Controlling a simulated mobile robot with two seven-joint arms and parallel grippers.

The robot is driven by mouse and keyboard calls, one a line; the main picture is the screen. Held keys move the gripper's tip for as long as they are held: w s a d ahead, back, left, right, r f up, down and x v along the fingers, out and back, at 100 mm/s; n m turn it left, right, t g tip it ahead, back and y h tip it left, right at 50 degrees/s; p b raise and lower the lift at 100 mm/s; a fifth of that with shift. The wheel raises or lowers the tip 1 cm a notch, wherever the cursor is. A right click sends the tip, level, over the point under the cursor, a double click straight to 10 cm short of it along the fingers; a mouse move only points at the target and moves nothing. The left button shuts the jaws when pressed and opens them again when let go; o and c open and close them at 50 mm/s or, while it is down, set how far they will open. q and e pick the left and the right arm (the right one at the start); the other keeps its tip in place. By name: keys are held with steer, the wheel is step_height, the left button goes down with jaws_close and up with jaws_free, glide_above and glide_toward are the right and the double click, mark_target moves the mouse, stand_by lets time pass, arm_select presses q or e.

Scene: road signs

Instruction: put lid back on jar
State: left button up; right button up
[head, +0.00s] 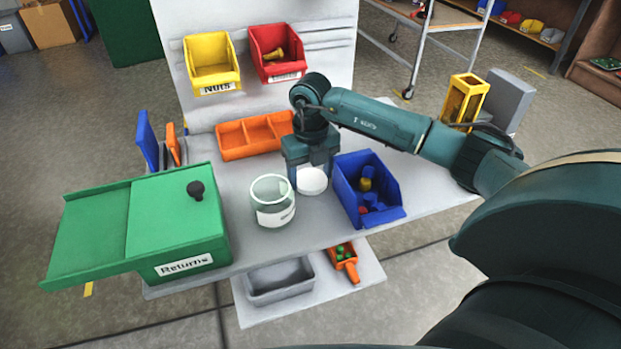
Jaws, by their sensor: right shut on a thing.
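A clear glass jar (272,202) with a white label stands upright on the grey workbench, its top open. The white round lid (312,181) is just to the right of the jar, apart from it. My right gripper (310,172) points down over the lid and is shut on it. The gripper body hides the lid's back edge. I cannot tell whether the lid touches the bench or hangs just above it. My left gripper is not in view.
A blue bin (394,214) with small blocks stands close to the right of the lid. A green Returns box (175,234) stands left of the jar. An orange divided tray (232,142) lies behind. Yellow (192,72) and red (258,46) bins hang on the back panel.

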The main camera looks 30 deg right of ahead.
mark_target(311, 179)
steer(key=shift+r, duration=0.1)
step_height(311, 179, up, 10)
stand_by(0.4)
